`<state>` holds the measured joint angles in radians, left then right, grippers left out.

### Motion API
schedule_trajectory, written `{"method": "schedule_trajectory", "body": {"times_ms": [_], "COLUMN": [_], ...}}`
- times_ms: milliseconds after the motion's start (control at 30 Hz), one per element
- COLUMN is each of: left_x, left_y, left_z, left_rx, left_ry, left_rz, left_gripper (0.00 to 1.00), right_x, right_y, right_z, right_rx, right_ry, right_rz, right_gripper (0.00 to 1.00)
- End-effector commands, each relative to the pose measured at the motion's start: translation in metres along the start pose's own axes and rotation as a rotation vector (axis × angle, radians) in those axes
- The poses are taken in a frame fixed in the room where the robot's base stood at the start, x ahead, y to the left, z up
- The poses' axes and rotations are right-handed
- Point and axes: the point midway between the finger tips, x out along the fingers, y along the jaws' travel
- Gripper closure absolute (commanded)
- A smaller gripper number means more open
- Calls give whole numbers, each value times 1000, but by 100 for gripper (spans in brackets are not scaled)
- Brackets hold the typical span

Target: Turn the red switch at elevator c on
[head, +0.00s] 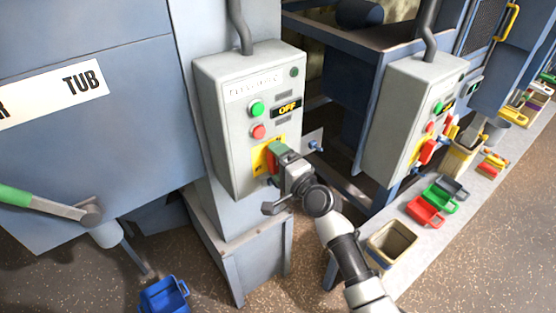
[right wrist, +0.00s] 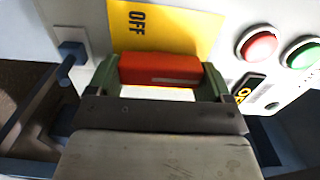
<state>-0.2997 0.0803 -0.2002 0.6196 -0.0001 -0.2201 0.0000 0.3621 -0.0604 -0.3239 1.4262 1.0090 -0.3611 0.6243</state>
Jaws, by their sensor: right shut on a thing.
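The grey control box (head: 232,138) nearest me has a label that seems to read elevator C. Its small display (head: 288,107) reads OFF. The red switch (head: 271,160) sits low on the box over a yellow plate; the gripper partly covers it. My right gripper (head: 281,159) is at this switch. In the right wrist view, its two green fingertips are at either end of the red switch (right wrist: 160,69), shut on it. The yellow plate (right wrist: 165,28) beside it shows the word OFF. My left gripper is not in view.
A green button (head: 256,109) and a red button (head: 258,131) sit above the switch. A second control box (head: 405,110) stands to the right. Several small coloured bins, one green (head: 441,195), line a ledge at right. A blue bucket (head: 164,295) is at lower left.

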Motion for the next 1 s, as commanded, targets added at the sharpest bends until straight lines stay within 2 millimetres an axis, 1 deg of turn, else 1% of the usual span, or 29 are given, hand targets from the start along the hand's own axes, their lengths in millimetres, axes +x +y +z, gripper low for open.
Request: {"method": "schedule_trajectory", "body": {"times_ms": [200, 633, 667, 733, 767, 1000], "left_x": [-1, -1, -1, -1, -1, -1], "left_y": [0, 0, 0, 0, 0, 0], "left_z": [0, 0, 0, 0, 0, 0], "left_rx": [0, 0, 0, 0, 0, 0], "left_ry": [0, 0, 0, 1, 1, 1], "left_rz": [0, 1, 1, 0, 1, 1], "left_gripper": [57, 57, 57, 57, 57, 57], "right_x": [0, 0, 0, 0, 0, -1], "right_y": [2, 2, 2, 2, 2, 1], "right_z": [0, 0, 0, 0, 0, 0], "right_rx": [42, 50, 50, 49, 49, 47], "right_ry": [0, -1, -1, 0, 0, 0], "right_rz": [4, 4, 4, 3, 3, 1], "right_gripper": [43, 43, 15, 4, 0, 0]}}
